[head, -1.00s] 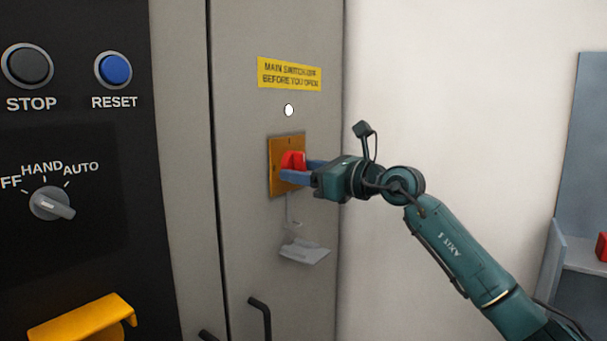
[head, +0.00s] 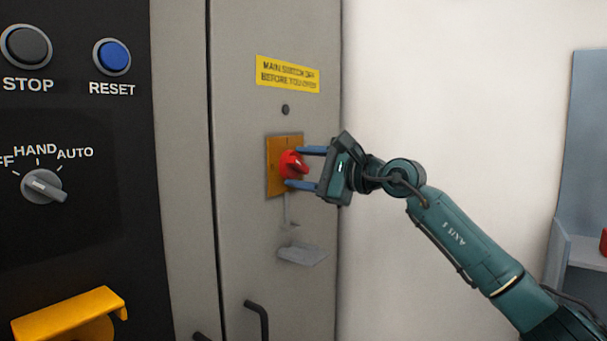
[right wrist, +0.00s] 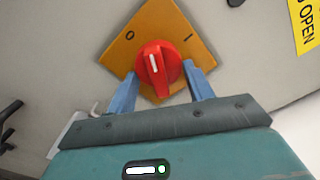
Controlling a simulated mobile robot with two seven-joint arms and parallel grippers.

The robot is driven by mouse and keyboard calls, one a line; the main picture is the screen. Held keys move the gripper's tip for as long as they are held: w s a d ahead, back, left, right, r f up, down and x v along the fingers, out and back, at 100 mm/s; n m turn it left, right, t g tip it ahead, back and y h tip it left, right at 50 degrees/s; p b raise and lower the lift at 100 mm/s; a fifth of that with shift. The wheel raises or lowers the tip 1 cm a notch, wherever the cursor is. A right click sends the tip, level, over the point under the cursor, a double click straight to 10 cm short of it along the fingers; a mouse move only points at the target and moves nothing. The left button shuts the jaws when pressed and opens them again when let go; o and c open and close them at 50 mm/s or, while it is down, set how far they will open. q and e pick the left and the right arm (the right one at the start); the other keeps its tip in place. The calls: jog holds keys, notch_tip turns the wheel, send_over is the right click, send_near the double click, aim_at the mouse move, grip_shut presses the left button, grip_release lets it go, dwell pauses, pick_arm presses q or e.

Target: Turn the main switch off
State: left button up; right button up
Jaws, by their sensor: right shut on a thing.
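The main switch is a red round knob (head: 291,163) on a square orange-yellow plate (head: 274,180) on the grey cabinet door. In the right wrist view the knob (right wrist: 158,68) has a white mark pointing up, between the O on the left and the I on the right of the plate (right wrist: 180,28). My right gripper (head: 300,167) has its blue fingers one above and one below the knob, shut on it; in the right wrist view they flank it left and right. My left gripper is not in view.
A yellow warning label (head: 288,74) and a small dark lamp (head: 285,109) sit above the switch. Door handles (head: 259,318) are lower down. A black panel with buttons and a selector (head: 42,187) stands at left.

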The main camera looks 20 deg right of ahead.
jog(key=n, duration=0.2)
jog(key=shift+n, duration=0.4)
jog(key=shift+r+n+b, duration=0.1)
jog(key=shift+n+b, duration=0.25)
jog(key=shift+n, duration=0.55)
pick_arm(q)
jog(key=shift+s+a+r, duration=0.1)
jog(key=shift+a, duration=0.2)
pick_arm(e)
jog(key=shift+n, duration=0.5)
jog(key=shift+r, duration=0.1)
jog(key=o, duration=1)
